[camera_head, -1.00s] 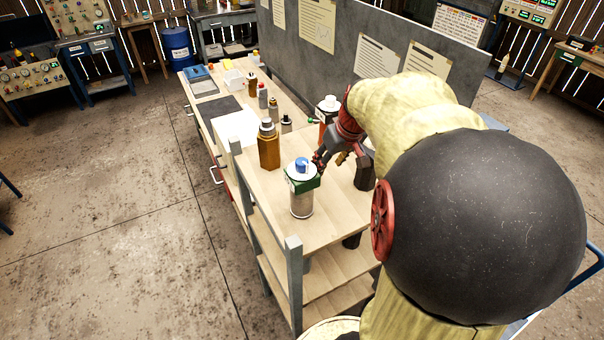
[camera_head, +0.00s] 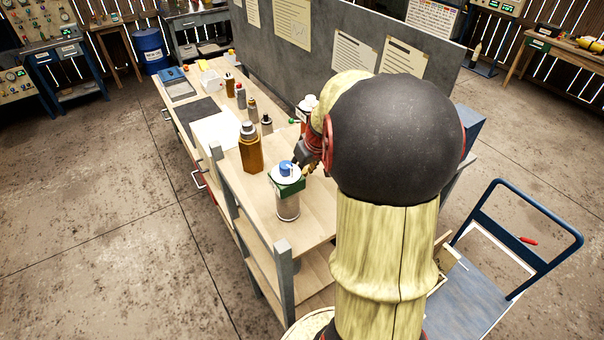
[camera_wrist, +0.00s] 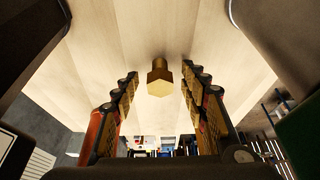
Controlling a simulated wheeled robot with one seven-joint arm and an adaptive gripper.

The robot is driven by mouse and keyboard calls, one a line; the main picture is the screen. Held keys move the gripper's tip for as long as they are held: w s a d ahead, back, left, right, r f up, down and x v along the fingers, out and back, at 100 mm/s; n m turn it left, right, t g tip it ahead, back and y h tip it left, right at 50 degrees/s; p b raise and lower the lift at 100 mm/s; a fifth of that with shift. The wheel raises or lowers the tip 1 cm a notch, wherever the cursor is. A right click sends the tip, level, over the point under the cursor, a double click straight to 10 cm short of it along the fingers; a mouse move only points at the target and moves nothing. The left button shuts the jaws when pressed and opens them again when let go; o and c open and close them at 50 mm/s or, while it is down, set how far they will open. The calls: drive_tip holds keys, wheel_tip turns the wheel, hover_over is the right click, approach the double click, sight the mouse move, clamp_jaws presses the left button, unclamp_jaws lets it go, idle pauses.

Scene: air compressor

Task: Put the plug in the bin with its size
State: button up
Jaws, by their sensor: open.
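A brass hex-headed plug (camera_wrist: 160,78) shows in the wrist view against the pale wooden bench top, between my two fingers and apart from both. My gripper (camera_wrist: 158,98) is open and empty around it. In the head view my gripper (camera_head: 305,165) is low over the bench, beside the silver canister with a green band and blue cap (camera_head: 287,190). My arm covers much of it there, and I cannot make out the plug in that view. I cannot identify a bin marked with a size in either view.
An amber bottle (camera_head: 251,150) stands left of the canister. Smaller bottles, a white sheet (camera_head: 214,130) and a pale container (camera_head: 209,78) are farther back. A grey panel (camera_head: 330,45) rises behind the bench. A blue-handled cart (camera_head: 480,300) stands at the right.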

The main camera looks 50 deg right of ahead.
drive_tip(key=shift+c, duration=1.4)
drive_tip(key=c, duration=0.8)
clamp_jaws()
